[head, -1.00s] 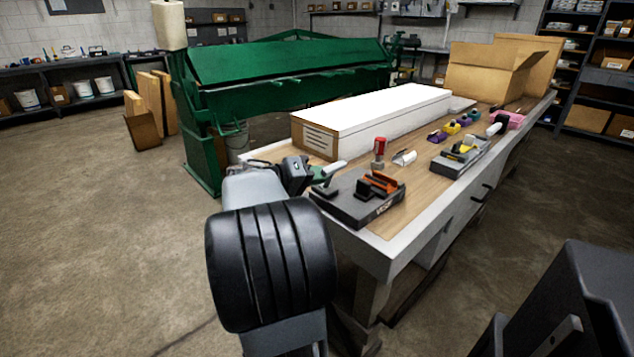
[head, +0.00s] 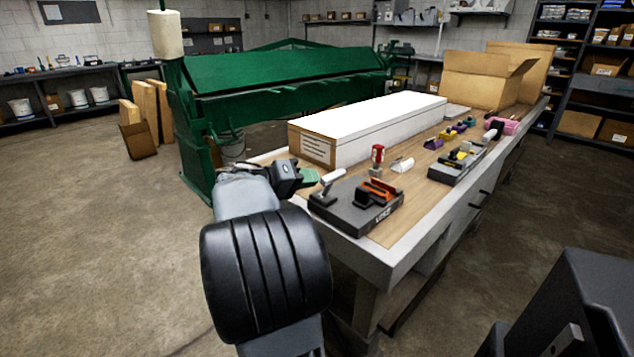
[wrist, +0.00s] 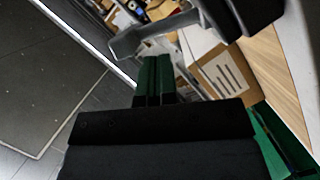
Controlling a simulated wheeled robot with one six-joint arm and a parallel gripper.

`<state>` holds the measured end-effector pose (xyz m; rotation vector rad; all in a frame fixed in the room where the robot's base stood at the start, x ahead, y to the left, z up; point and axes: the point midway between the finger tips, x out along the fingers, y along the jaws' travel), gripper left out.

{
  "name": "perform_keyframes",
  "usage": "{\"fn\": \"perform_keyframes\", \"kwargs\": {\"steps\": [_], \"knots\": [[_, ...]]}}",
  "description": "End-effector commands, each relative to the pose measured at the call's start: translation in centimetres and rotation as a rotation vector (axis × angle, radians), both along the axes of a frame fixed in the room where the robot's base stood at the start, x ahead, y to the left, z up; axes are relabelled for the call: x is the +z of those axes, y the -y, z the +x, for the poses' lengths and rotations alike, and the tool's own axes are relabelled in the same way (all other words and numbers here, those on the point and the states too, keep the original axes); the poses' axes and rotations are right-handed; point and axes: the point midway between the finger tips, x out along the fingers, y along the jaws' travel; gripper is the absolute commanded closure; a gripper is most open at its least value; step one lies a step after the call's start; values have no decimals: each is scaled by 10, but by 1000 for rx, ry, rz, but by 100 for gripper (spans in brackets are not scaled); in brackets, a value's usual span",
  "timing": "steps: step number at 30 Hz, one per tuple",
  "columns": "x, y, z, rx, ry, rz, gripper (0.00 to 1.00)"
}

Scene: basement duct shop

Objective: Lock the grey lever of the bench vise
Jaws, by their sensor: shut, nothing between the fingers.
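The bench vise (head: 372,212) has a dark grey base and orange-red jaws, and sits at the near left corner of the workbench. Its lever (head: 333,175) has a light grey handle tilted up on a dark mount at the base's left end. In the wrist view the handle (wrist: 155,34) crosses the top, just beyond the fingertips. My gripper (head: 309,176) has green fingers, closed together and empty. It is just left of the handle in the head view; a small gap seems to lie between them. The fingers also show in the wrist view (wrist: 155,62).
A long white-topped box (head: 375,125) lies behind the vise. A red-topped item (head: 378,154), a second grey fixture (head: 455,168) and several small coloured items stand farther along the workbench (head: 405,250). A green machine (head: 280,75) stands behind.

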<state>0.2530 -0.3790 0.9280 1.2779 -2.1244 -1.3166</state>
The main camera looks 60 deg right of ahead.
Motion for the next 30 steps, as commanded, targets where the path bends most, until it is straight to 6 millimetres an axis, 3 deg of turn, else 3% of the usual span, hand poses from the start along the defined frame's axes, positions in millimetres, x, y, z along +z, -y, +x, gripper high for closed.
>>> {"fn": "perform_keyframes", "kwargs": {"steps": [4, 15, 21, 30], "knots": [[9, -19, 22, 11, 1, 0, 100], [16, -67, 52, -7, 1, 0, 100], [17, -79, 61, -6, 1, 0, 100], [17, -83, 63, -6, 1, 0, 100]]}}
